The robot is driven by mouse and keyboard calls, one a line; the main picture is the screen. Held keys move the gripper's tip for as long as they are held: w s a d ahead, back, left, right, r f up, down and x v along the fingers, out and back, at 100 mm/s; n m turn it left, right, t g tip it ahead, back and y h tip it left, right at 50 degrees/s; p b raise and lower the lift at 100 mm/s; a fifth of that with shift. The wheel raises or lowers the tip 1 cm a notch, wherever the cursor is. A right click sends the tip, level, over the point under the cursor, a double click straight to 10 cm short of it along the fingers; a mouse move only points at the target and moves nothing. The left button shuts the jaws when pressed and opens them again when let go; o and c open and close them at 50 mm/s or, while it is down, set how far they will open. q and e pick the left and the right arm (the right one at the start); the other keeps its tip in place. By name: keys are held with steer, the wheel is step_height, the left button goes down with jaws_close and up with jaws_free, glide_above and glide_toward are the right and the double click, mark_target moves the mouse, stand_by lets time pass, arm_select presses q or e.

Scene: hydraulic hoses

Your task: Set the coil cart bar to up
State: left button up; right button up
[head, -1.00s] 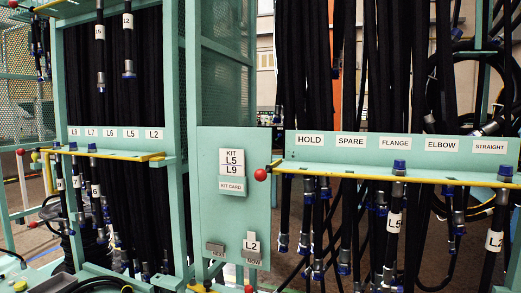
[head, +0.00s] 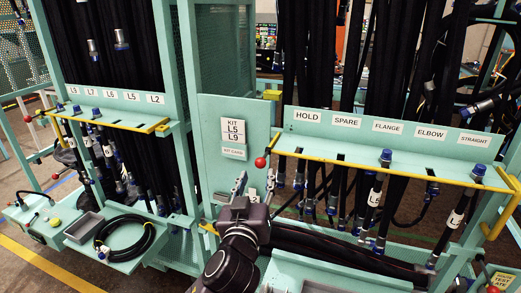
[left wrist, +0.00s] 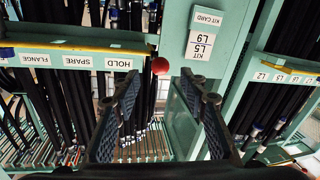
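A yellow bar (head: 390,171) with a red ball (head: 260,162) at its left end runs along the front of the right rack. A similar yellow bar (head: 110,123) runs along the left rack. I cannot tell for sure which belongs to the coil cart. My left gripper (head: 256,184) is open and empty, fingers pointing up, in front of the kit panel and below the red ball. In the left wrist view, which is upside down, the gripper (left wrist: 166,85) has its fingers wide apart, and the red ball (left wrist: 160,66) appears between them, not touched. My right gripper is not visible.
Black hoses hang densely behind both bars. The kit panel (head: 233,108) stands between the racks. A tray (head: 125,262) with a coiled hose (head: 128,236) sits low at the left, beside a grey bin (head: 85,227). Open floor (head: 40,268) lies at the lower left.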

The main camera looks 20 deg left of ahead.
mark_target(260, 166)
arm_select(q)
steer(key=w, duration=0.2)
steer(key=w+p, duration=0.1)
steer(key=w, duration=0.1)
steer(key=w+a+p, duration=0.1)
steer(key=w, duration=0.1)
steer(key=shift+w, duration=0.35)
steer(key=shift+w+a+p, duration=0.1)
steer(key=shift+w+p, duration=0.2)
steer(key=shift+w, duration=0.15)
jaws_close()
